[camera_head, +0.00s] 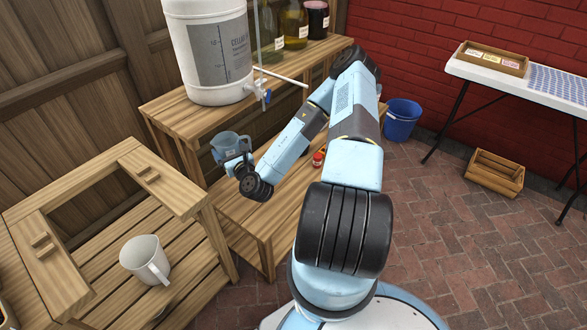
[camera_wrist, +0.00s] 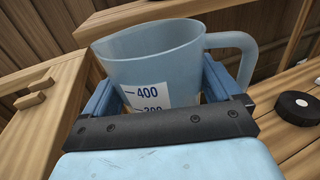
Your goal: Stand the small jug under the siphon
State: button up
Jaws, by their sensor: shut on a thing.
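The small jug is a translucent blue-grey measuring jug with a handle and a white scale label (camera_wrist: 150,62). In the head view the jug (camera_head: 229,142) is upright, in front of the wooden stand and above its lower shelf. My gripper (camera_head: 238,160) is shut on it, with a blue finger at each side in the wrist view (camera_wrist: 165,95). The siphon appears to be the clear upright tube (camera_head: 257,35) with a white pipe (camera_head: 280,76) sticking out beside the white cellar bucket (camera_head: 212,58).
Bottles (camera_head: 295,22) and a dark jar (camera_head: 317,20) stand on the upper shelf (camera_head: 180,102). The lower shelf (camera_head: 245,215) is mostly clear, with a small red-capped jar (camera_head: 318,159). A white jug (camera_head: 146,259) sits on the left crate-like table. A blue bucket (camera_head: 400,121) stands on the floor.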

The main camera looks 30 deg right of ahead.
jog(key=shift+d+f, duration=0.1)
jog(key=shift+d, duration=0.55)
jog(key=s+d+f+n+g+y, duration=0.1)
jog(key=s+d+f+n+y, duration=0.25)
jog(key=d+f, duration=0.7)
jog(key=s+d+f+n+g+y, duration=0.15)
jog(key=d+f+y, duration=0.5)
jog(key=d, duration=0.65)
jog(key=shift+w+a+f+h, duration=0.2)
jog(key=shift+w+f+h, duration=0.2)
jog(key=shift+f, duration=0.4)
jog(key=shift+w+a+f+h, duration=0.25)
jog(key=shift+w+f, duration=0.2)
jog(key=shift+f, duration=0.35)
jog(key=shift+w+a+f+h, duration=0.2)
jog(key=shift+w+f+h, duration=0.2)
jog(key=shift+f, duration=0.4)
jog(key=shift+w+d+x, duration=0.15)
jog(key=shift+d+x, duration=0.1)
jog(key=shift+x, duration=1.75)
jog(key=shift+w+d+x, duration=0.15)
jog(key=shift+d+x, duration=0.15)
jog(key=shift+x, duration=1.7)
jog(key=shift+w+d+x, duration=0.15)
jog(key=shift+d+x, duration=0.1)
jog(key=shift+x, duration=1.75)
jog(key=shift+f, duration=0.1)
jog(key=shift+s+f, duration=0.1)
jog(key=shift+f, duration=0.2)
